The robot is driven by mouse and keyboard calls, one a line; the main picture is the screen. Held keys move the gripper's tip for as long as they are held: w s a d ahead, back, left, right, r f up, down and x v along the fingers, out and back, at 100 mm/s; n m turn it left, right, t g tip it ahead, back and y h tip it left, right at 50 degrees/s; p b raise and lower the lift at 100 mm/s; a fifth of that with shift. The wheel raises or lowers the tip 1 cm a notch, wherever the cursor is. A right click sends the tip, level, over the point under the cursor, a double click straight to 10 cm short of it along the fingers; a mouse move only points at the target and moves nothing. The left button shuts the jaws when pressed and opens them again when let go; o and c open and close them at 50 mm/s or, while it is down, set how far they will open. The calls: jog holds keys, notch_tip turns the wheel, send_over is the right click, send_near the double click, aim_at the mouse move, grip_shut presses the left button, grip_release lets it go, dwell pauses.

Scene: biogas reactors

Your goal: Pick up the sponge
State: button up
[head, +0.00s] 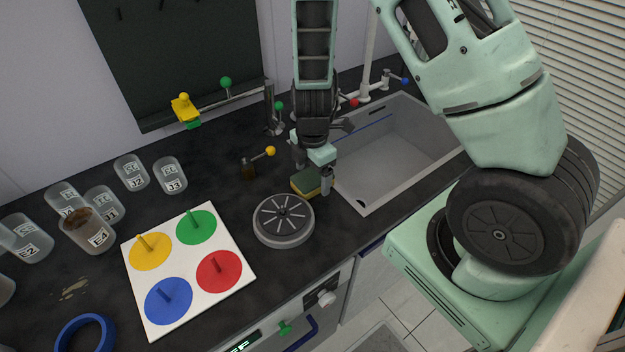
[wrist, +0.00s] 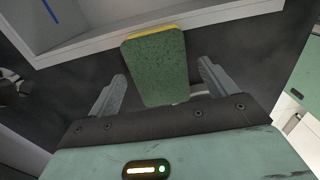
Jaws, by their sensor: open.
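The sponge (head: 306,182) is yellow with a green scouring side. In the head view it lies on the dark counter between the sink's left edge and a round grey lid-like disc. My gripper (head: 313,180) is right over it, pointing down, and partly hides it. In the wrist view the green face of the sponge (wrist: 157,68) shows between the two open fingers of my gripper (wrist: 160,85), with a gap on each side. Its yellow edge shows at the top. I cannot tell exactly how deep the fingers reach around it.
The round grey disc (head: 284,219) lies close in front of the sponge. The sink (head: 400,150) is just right. A white board (head: 190,268) with coloured discs and pegs lies left, with several labelled beakers (head: 103,204) beyond.

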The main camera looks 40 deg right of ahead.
aim_at(312, 176)
jog(key=c, duration=1.2)
jog(key=shift+o, duration=0.2)
jog(key=shift+r, duration=0.1)
notch_tip(312, 176, up, 10)
jog(key=shift+o, duration=1.1)
jog(key=shift+c, duration=0.4)
jog(key=shift+a, duration=0.1)
